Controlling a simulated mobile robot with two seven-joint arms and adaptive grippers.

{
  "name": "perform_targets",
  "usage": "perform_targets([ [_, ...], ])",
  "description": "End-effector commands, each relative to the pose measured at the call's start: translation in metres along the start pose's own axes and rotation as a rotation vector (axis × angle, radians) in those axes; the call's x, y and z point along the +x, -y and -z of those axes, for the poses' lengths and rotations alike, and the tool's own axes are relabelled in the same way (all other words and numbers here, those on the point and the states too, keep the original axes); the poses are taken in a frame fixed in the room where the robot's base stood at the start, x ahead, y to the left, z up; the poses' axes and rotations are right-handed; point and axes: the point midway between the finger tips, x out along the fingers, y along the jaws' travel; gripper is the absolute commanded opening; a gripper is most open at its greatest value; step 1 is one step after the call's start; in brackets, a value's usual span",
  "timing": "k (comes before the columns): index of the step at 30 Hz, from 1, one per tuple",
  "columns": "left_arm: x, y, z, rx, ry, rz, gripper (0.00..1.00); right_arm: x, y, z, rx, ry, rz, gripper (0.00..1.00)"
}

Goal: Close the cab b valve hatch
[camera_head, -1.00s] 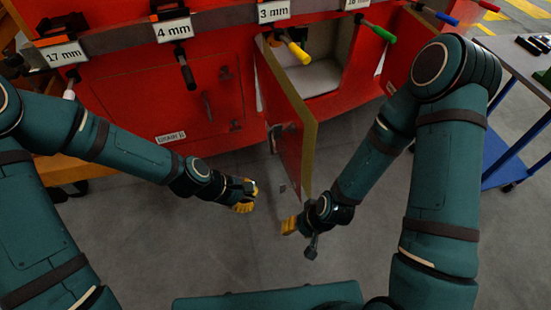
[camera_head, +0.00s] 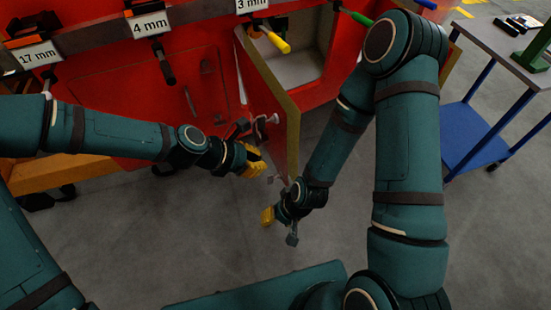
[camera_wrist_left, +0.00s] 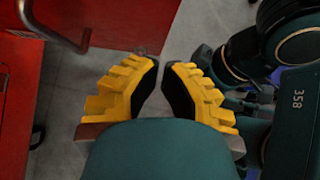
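The hatch door (camera_head: 268,90), red with a tan edge, stands swung open in the head view, with the pale-floored compartment (camera_head: 300,68) behind it. A metal latch part (camera_head: 272,120) shows at the door's lower left. My left gripper (camera_head: 260,162) is just below and left of that part; contact is unclear. In the left wrist view my left gripper (camera_wrist_left: 160,67) has its yellow fingertips nearly together, with nothing between them. A grey bar handle (camera_wrist_left: 70,38) is at upper left there. My right gripper (camera_head: 266,216) is low, below the door; its fingers are too small to judge.
A closed red panel (camera_head: 130,95) with a small handle is left of the opening. A cart with a blue shelf (camera_head: 470,135) stands at right. Grey floor (camera_head: 130,235) is clear in front.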

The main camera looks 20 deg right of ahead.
Motion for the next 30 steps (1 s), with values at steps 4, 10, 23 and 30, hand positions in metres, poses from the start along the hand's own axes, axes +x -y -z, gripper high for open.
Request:
perform_targets([
  [4,0.027,0.000,-0.005,0.004,0.000,0.000,0.00,0.007,-0.003,0.001,-0.001,-0.004,0.000,0.47],
  [10,0.041,0.000,-0.022,0.003,0.000,-0.001,0.00,0.010,-0.004,0.001,-0.001,-0.006,0.000,0.47],
  [23,0.046,0.000,-0.029,0.000,-0.001,-0.001,0.00,0.011,-0.004,0.002,-0.001,-0.007,0.000,0.47],
  [30,0.049,0.000,-0.032,-0.006,0.000,-0.007,0.00,0.011,-0.004,0.002,-0.001,-0.006,0.000,0.47],
])
